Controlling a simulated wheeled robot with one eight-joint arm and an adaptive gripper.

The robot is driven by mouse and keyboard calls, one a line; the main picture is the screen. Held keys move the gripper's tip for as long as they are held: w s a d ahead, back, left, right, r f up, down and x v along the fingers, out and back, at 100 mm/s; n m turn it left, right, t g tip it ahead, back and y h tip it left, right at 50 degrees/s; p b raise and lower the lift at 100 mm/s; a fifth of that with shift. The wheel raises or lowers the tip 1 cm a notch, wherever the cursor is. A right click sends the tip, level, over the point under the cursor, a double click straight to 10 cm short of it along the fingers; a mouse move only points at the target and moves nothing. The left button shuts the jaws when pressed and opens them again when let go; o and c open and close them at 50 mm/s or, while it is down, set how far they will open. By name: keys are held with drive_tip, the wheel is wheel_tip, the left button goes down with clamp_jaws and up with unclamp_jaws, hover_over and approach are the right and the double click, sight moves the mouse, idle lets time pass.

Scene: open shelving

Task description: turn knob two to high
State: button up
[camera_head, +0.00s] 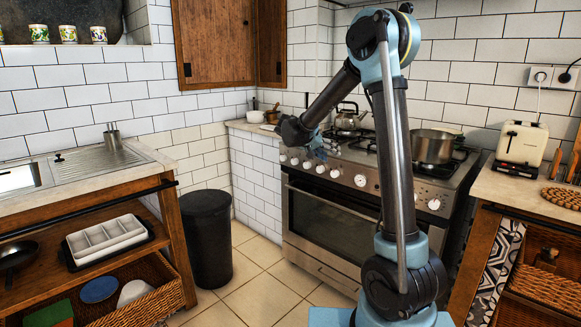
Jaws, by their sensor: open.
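A steel stove (325,220) with an oven stands at the back centre. A row of several white round knobs runs along its front panel. A bigger white knob (360,180) sits further right, and another knob (434,204) is at the right end. My arm reaches up and bends left toward the stove. My gripper (322,149) is open and empty, in front of the stove's left part, just above the knob row. I cannot tell whether it touches a knob.
A kettle (350,117) and a steel pot (433,146) stand on the hob. A dark bin (207,238) stands on the floor left of the stove. A counter with a toaster (521,144) is at right. Tiled floor is free before the oven.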

drive_tip(key=w+a+f+t+h, duration=0.1)
drive_tip(key=w+a+f, duration=0.15)
drive_tip(key=a, duration=0.25)
drive_tip(key=w+a+f+m+t, duration=0.1)
drive_tip(key=w+a, duration=0.2)
drive_tip(key=a, duration=0.2)
drive_tip(key=w+a+f+t+h, duration=0.1)
drive_tip(key=w+a+f, duration=0.15)
drive_tip(key=a, duration=0.35)
drive_tip(key=m+t, duration=0.2)
drive_tip(key=t, duration=0.2)
approach(293, 162)
drive_tip(key=shift+h, duration=0.4)
drive_tip(key=x, duration=0.8)
drive_tip(key=shift+w+a+f, duration=0.1)
drive_tip(key=shift+w+f, duration=0.1)
drive_tip(key=shift+w, duration=0.15)
drive_tip(key=c, duration=1.1)
